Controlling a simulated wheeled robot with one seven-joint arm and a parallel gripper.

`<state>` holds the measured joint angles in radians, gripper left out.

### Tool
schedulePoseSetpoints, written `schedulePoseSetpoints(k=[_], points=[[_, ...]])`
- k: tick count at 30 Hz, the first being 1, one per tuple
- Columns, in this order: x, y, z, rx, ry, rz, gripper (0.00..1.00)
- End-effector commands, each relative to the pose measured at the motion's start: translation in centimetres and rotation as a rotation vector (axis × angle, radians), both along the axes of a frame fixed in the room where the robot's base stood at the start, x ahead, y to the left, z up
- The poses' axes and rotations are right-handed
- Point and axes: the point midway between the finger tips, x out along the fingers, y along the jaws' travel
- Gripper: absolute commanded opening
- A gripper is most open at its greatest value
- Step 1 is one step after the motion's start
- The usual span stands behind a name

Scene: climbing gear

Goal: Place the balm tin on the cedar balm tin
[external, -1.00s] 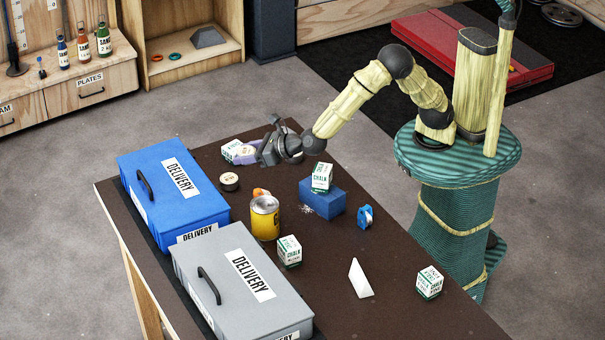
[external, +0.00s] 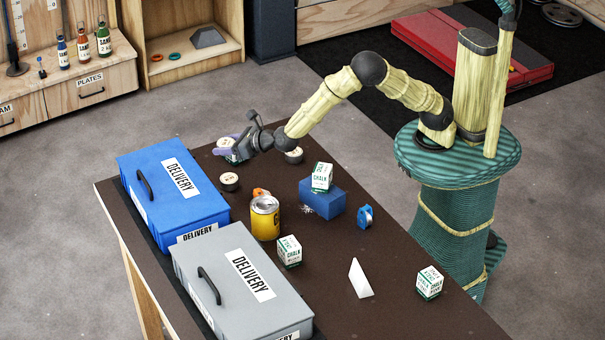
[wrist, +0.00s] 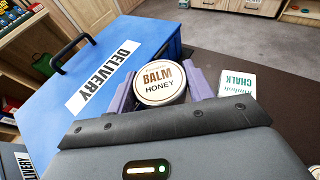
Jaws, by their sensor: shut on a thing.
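My gripper (external: 231,147) is shut on a round, pale-topped tin (external: 225,142) above the far end of the table. In the wrist view the tin (wrist: 160,84) reads "BALM HONEY" and sits between the two purple fingers of my gripper (wrist: 162,88). Another round tin (external: 229,181), with a dark side, lies on the table beside the blue delivery box. The labels of these two tins are too small to read, so I cannot tell which is cedar.
A blue delivery box (external: 172,190) and a grey one (external: 240,285) line the table's left side. A yellow can (external: 265,217), an orange item (external: 260,192) and a blue block (external: 322,199) with a chalk box (external: 322,177) on it stand mid-table. Another chalk box (wrist: 238,82) is near my gripper.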

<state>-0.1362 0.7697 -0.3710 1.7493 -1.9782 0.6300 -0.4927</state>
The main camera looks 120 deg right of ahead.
Motion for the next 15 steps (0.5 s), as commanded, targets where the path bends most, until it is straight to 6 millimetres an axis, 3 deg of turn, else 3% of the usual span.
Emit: schedulePoseSetpoints(k=[6, 15], points=[[0.0, 0.0, -0.6, -0.001, 0.002, 0.000, 0.28], [0.0, 0.0, -5.6, 0.000, 0.003, 0.000, 0.28]])
